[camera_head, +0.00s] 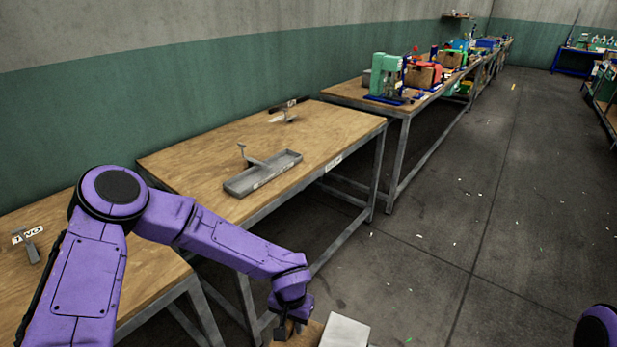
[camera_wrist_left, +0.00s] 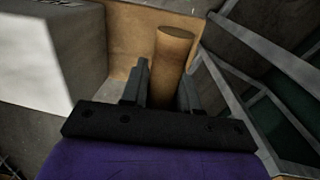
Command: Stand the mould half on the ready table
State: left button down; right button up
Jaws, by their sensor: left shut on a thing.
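My left gripper (camera_head: 290,328) is low at the bottom of the head view, in front of the tables and beside a pale grey block. In the left wrist view its two fingers (camera_wrist_left: 162,92) are shut on a tan cylindrical piece (camera_wrist_left: 174,60). The lower part of that piece is hidden by the fingers. A flat tan surface (camera_wrist_left: 130,35) lies behind it; I cannot tell whether they are one body, or whether this is the mould half. The middle wooden table (camera_head: 200,160) has a small unreadable label on its front edge. My right gripper is out of view.
The pale grey block (camera_head: 344,331) also shows in the wrist view (camera_wrist_left: 60,50). A shallow grey tray (camera_head: 250,181) lies on the middle table, with bare wood around it. A small stand marked TWO (camera_head: 30,245) is on the left table. Colourful presses (camera_head: 388,78) stand farther back.

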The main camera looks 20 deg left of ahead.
aim_at(291, 134)
jog(key=u, duration=0.1)
jog(key=i, duration=1.45)
jog(key=u, duration=0.25)
